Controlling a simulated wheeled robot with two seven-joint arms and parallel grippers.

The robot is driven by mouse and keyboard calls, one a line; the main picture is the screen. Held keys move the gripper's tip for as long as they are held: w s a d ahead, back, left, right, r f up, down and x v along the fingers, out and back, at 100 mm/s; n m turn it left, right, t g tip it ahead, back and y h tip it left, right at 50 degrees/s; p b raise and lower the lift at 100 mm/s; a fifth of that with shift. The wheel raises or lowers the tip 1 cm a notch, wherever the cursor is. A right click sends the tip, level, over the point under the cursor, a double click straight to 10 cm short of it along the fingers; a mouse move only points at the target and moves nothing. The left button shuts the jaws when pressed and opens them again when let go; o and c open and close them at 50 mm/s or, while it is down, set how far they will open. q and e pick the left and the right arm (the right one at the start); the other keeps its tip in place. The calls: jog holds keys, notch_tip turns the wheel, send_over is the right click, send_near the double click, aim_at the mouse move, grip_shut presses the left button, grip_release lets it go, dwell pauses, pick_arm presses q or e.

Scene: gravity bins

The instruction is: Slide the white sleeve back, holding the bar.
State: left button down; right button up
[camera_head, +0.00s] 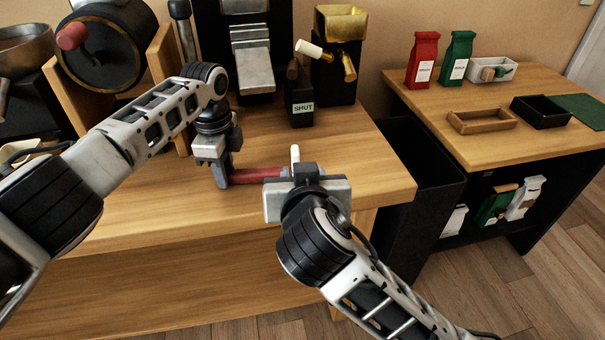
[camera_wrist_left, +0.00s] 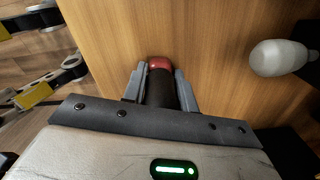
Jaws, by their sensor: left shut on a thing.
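A red bar (camera_head: 256,175) lies level above the front of the wooden bench. My left gripper (camera_head: 223,179) is shut on its dark left part. In the left wrist view my left gripper (camera_wrist_left: 161,92) has its fingers on both sides of the dark part, and the red end (camera_wrist_left: 160,64) shows beyond. A small white upright piece (camera_head: 295,154) shows just behind my right gripper (camera_head: 300,180). I cannot tell whether it is the sleeve. The right gripper's fingers and the bar's right end are hidden in the head view.
A white-ended handle (camera_head: 309,48) sticks out beside the brass bin (camera_head: 340,23), above a black box marked SHUT (camera_head: 302,108). A white knob (camera_wrist_left: 280,58) shows in the left wrist view. The bench's front right (camera_head: 375,185) is clear. Bags and trays stand on a side table (camera_head: 480,150).

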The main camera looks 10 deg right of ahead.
pick_arm(q)
jog(key=shift+a+f, duration=0.1)
jog(key=c, duration=1)
grip_release()
jog(key=o, duration=1)
jog(key=shift+r, duration=0.2)
jog(key=shift+r+p, duration=1.4)
jog(key=shift+p, duration=0.2)
